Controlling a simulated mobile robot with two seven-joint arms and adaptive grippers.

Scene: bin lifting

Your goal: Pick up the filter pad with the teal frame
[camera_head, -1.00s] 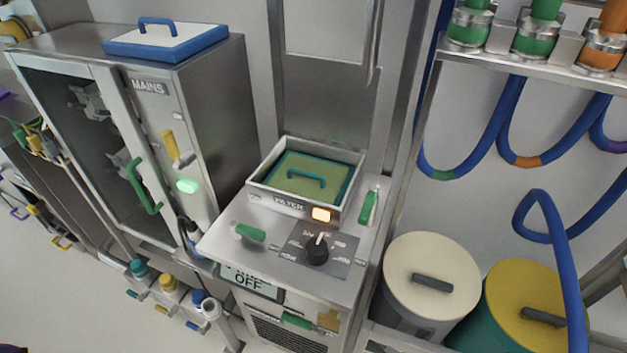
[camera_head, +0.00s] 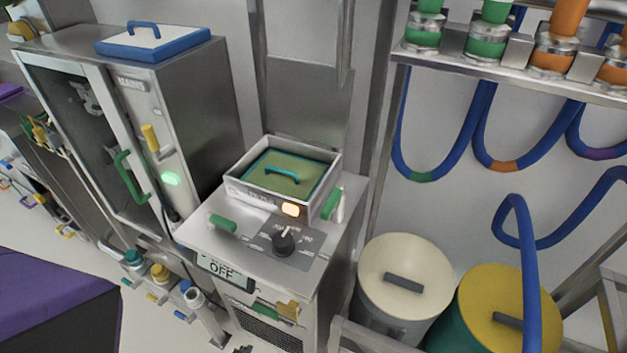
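The filter pad with the teal frame (camera_head: 294,186) lies in the open square metal tray (camera_head: 238,188) on top of the filter machine. Its pad is olive green and its teal handle (camera_head: 283,172) arches up from the middle. A blue-framed white pad (camera_head: 153,42) with a blue handle lies on the cabinet at the upper left. Neither of my grippers can be made out. A small dark piece at the bottom edge is too cut off to identify.
The filter machine (camera_head: 215,210) has green handles, a black dial (camera_head: 284,241) and an OFF display. Two lidded drums (camera_head: 405,275) stand to its right, under blue hoses (camera_head: 480,120). A purple-topped block (camera_head: 50,295) fills the lower left, with some floor beside it.

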